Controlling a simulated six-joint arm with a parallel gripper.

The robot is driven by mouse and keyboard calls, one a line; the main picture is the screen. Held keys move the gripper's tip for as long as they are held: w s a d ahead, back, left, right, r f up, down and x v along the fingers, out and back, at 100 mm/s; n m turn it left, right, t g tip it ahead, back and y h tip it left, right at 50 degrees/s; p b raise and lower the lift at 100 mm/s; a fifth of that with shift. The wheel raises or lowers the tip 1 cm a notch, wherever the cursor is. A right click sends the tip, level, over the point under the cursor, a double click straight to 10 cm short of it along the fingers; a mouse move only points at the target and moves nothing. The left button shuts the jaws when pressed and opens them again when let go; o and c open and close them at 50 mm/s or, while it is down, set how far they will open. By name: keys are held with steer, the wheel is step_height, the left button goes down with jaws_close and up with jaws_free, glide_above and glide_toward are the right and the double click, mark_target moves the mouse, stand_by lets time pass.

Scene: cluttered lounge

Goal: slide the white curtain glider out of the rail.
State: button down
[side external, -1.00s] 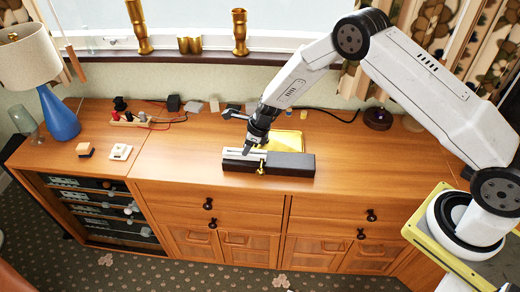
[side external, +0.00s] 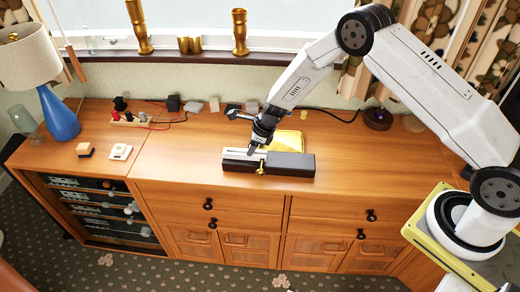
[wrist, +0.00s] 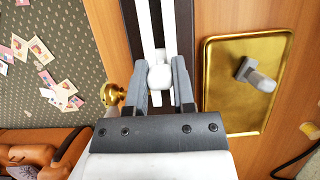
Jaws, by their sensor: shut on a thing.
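The white curtain rail (side external: 233,154) is mounted on a dark block (side external: 292,164) on the sideboard. In the wrist view the rail (wrist: 142,25) shows as two pale strips with a dark slot between. The white glider (wrist: 160,76) is a small rounded piece between my fingers, in line with the slot. My gripper (wrist: 161,92) is shut on it, one finger on each side. In the side view my gripper (side external: 251,150) points down over the rail and hides the glider. How much of the glider is inside the slot cannot be told.
A brass knob (wrist: 112,94) sticks out from the block's side, close to my finger. A brass tray (wrist: 230,118) with a grey piece (wrist: 256,75) lies on the other side. A blue lamp (side external: 60,115) and small boxes stand left. The sideboard's right part is mostly clear.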

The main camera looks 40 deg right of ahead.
steer(key=shift+s+d, duration=0.45)
steer(key=shift+s+d, duration=0.65)
steer(key=shift+s, duration=0.15)
steer(key=shift+s+d, duration=0.2)
steer(key=shift+s, duration=0.1)
stand_by(0.4)
steer(key=shift+s+d, duration=0.5)
steer(key=shift+s, duration=0.05)
steer(key=shift+s+d, duration=0.7)
steer(key=shift+d, duration=0.15)
steer(key=shift+r, duration=0.15)
steer(key=shift+r, duration=2.9)
